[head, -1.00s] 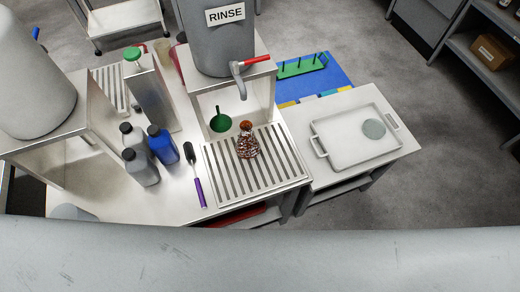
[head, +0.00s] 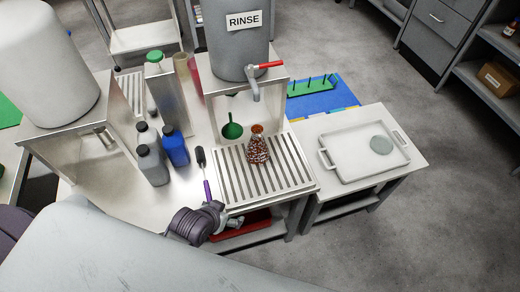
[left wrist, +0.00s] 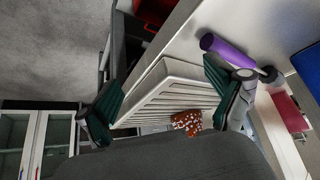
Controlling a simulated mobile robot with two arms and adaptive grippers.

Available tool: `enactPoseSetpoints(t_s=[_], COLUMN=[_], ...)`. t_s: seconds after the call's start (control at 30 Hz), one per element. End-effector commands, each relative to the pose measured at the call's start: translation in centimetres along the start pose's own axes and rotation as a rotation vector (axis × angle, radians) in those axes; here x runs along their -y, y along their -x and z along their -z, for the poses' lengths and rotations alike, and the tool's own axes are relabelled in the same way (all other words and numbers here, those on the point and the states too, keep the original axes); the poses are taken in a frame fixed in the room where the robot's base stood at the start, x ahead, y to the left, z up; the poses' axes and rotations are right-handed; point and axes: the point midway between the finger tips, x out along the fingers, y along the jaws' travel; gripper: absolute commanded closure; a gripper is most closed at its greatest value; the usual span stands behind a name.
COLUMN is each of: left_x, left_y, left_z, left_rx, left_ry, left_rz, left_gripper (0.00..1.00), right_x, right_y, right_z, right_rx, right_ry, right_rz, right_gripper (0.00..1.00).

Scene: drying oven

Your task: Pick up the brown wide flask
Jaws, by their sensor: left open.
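The brown wide flask (head: 258,148) is speckled brown and white with a narrow reddish neck. It stands upright on the slatted drain rack (head: 240,188) below the tap in the head view. In the left wrist view the flask (left wrist: 187,122) shows beyond the rack, partly hidden by the dark gripper body. My left gripper (head: 208,214) is at the front edge of the bench, left of and nearer than the rack, apart from the flask. In the left wrist view its two green-padded fingers (left wrist: 163,100) are spread, with nothing held between them. My right gripper is not in view.
A purple-handled brush (head: 207,187) lies close to my left gripper. Grey and blue bottles (head: 175,147) stand further left. The RINSE tank (head: 238,50) and red-handled tap (head: 254,83) rise behind the flask. A green funnel (head: 232,130) is behind it. A tray (head: 345,170) lies right.

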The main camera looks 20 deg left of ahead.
Motion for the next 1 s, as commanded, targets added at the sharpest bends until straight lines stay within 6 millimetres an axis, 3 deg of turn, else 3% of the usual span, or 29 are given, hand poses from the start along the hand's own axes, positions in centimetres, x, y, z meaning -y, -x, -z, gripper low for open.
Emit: enactPoseSetpoints(t_s=[0.17,0.3,0.4,0.57,0.8,1.0], left_x=[0.9,1.6,1.9,2.0,1.9,1.8], left_y=[0.2,1.6,2.6,2.3,-1.6,-3.6], left_z=[6.1,11.2,13.4,15.2,17.9,19.2], left_rx=[-0.247,-0.464,-0.567,-0.617,-0.615,-0.613], left_ry=[0.000,0.002,0.004,0.007,0.007,0.006], left_rz=[-0.006,-0.014,-0.018,-0.020,-0.021,-0.021], left_gripper=[0.08,0.08,0.08,0.08,0.08,0.08], right_x=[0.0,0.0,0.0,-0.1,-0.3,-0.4], right_y=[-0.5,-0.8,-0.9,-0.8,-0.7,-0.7], right_z=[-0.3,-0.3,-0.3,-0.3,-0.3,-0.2], right_rx=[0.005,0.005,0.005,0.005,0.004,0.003], right_ry=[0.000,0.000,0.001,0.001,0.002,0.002], right_rz=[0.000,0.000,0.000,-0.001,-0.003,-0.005], right_gripper=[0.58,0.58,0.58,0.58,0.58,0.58])
